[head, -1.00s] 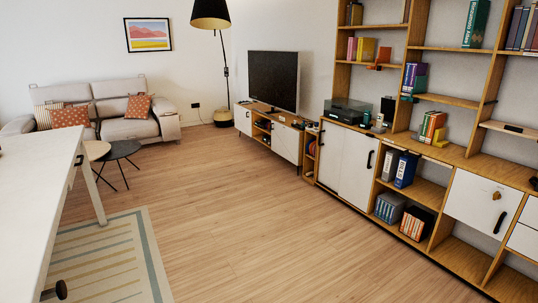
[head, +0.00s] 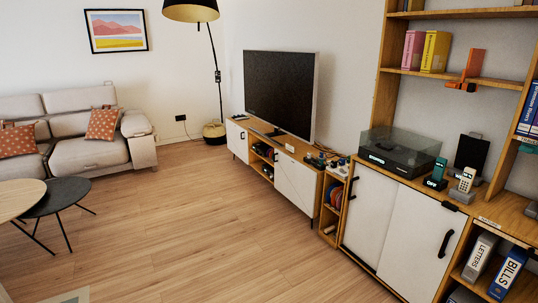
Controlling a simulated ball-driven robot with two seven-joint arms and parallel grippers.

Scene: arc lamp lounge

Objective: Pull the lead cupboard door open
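Several white cupboard doors show in the head view, and I cannot tell which is the lead cupboard's. On the low TV unit there is a left door (head: 237,140) and a wider right door (head: 295,183). The shelving unit at the right has two tall white doors, a left one (head: 367,214) and a right one (head: 416,248), side by side. Each tall door has a black handle, one on the left door (head: 353,188) and one on the right door (head: 446,243). All these doors look closed. Neither gripper is in view.
The wood floor (head: 190,220) in front of the cupboards is clear. Round tables (head: 52,197) and a sofa (head: 90,153) stand at the left. The TV (head: 279,92), turntable (head: 400,152) and phone (head: 466,180) sit on the cupboard tops. A rug corner (head: 75,297) shows at the bottom.

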